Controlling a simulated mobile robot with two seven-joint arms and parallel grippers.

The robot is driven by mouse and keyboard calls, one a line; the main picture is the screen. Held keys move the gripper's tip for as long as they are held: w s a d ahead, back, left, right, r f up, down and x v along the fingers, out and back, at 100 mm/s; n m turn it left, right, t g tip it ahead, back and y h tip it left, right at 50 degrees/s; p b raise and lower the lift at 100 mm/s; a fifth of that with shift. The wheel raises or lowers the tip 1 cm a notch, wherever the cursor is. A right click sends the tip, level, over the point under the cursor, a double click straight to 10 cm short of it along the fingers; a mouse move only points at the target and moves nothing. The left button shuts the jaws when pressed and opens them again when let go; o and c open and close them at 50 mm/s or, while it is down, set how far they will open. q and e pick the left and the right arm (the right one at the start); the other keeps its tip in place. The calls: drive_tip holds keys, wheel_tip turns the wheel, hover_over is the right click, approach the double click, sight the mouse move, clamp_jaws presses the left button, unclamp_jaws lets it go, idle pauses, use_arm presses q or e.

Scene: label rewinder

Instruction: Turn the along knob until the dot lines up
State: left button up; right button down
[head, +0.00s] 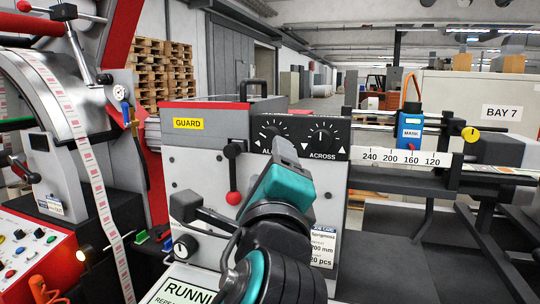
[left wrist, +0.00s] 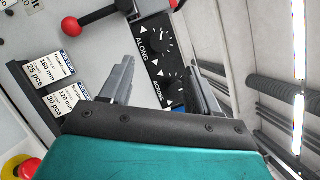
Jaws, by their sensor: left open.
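The along knob (head: 270,132) is a black dial on the left of a black panel with white marks, with the across knob (head: 322,140) to its right. My left gripper (head: 286,150) is in front of the panel, covering part of the ALONG lettering. In the left wrist view the gripper (left wrist: 165,64) is open and empty, its fingers apart on either side of the panel in the picture. The along knob (left wrist: 157,46) shows beyond the fingers, not between the pads. I cannot make out the dot. My right gripper is not in view.
A red-balled lever (head: 233,197) hangs left of my gripper; it also shows in the left wrist view (left wrist: 71,27). A blue MARK unit (head: 410,130) rides on rails above a numbered scale (head: 405,157) at right. A label web (head: 90,165) runs down at left.

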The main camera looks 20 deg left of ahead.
use_arm(q)
drive_tip(key=v, duration=0.3)
drive_tip(key=shift+s+d, duration=0.1)
drive_tip(key=shift+s, duration=0.25)
